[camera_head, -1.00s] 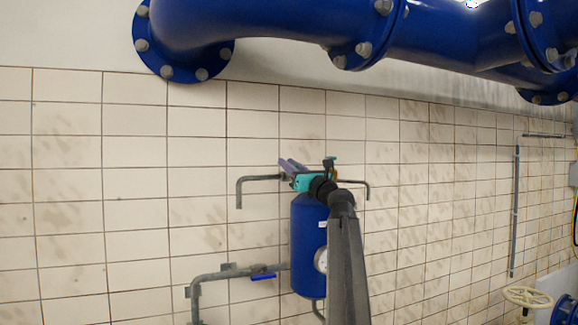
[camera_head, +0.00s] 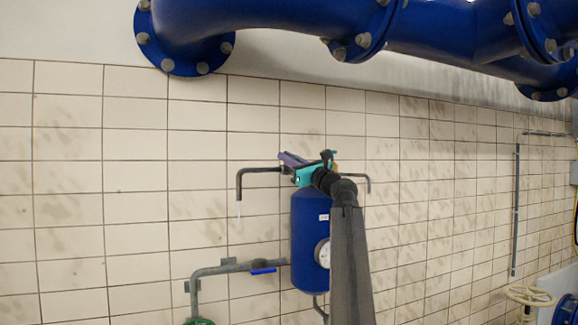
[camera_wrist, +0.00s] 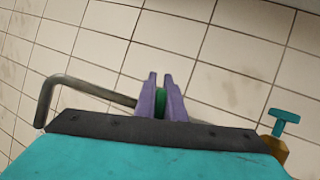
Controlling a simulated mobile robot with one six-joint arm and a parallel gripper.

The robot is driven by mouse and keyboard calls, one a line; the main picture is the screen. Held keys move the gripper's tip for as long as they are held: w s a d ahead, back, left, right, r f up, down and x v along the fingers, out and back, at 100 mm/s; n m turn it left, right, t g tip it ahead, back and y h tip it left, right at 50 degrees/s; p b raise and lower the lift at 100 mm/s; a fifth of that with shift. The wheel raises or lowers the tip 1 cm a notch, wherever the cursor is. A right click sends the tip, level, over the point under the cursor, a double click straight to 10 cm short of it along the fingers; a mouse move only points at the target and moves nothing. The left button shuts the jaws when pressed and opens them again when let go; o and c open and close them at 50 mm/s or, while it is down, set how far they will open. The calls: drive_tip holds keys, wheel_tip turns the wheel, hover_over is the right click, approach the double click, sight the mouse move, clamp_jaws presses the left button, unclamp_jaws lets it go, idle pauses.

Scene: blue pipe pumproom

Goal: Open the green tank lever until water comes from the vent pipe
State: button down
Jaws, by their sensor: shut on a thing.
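The blue tank (camera_head: 309,240) hangs on the tiled wall, with a white gauge (camera_head: 322,253) partly behind my arm. My gripper (camera_head: 288,160) is above the tank top. In the wrist view its purple fingers (camera_wrist: 161,98) are shut on the green lever (camera_wrist: 161,103), of which only a small part shows between them. The grey vent pipe (camera_head: 256,169) runs left from the tank top and bends down; it also shows in the wrist view (camera_wrist: 88,88). A thin pale stream of water (camera_head: 238,208) falls from its open end.
A brass fitting with a teal T-handle (camera_wrist: 286,116) is right of my fingers. Another bent pipe (camera_head: 368,183) extends right. A lower pipe (camera_head: 225,268) has a blue lever (camera_head: 263,270). Large blue pipes (camera_head: 270,20) cross above. The wall left is clear.

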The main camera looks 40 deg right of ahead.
drive_tip(key=shift+a+f+n+g+y+b, duration=0.2)
drive_tip(key=shift+n+y+b, duration=0.45)
drive_tip(key=shift+n+b, duration=0.55)
drive_tip(key=shift+a+f+n+g+y+b, duration=0.1)
drive_tip(key=shift+a+n+g+y+b, duration=0.2)
drive_tip(key=shift+n+y+b, duration=0.8)
drive_tip(key=shift+a+f+n+g+y+b, duration=0.25)
drive_tip(key=shift+n+b, duration=0.55)
drive_tip(key=shift+n, duration=0.9)
drive_tip(key=shift+w+a+r, duration=0.1)
drive_tip(key=shift+a, duration=0.05)
drive_tip(key=c, duration=1.8)
unclamp_jaws()
drive_tip(key=shift+c, duration=0.2)
drive_tip(key=shift+r+m+t+h+p, duration=0.15)
drive_tip(key=shift+m+t+h+p, duration=0.15)
drive_tip(key=shift+p, duration=0.1)
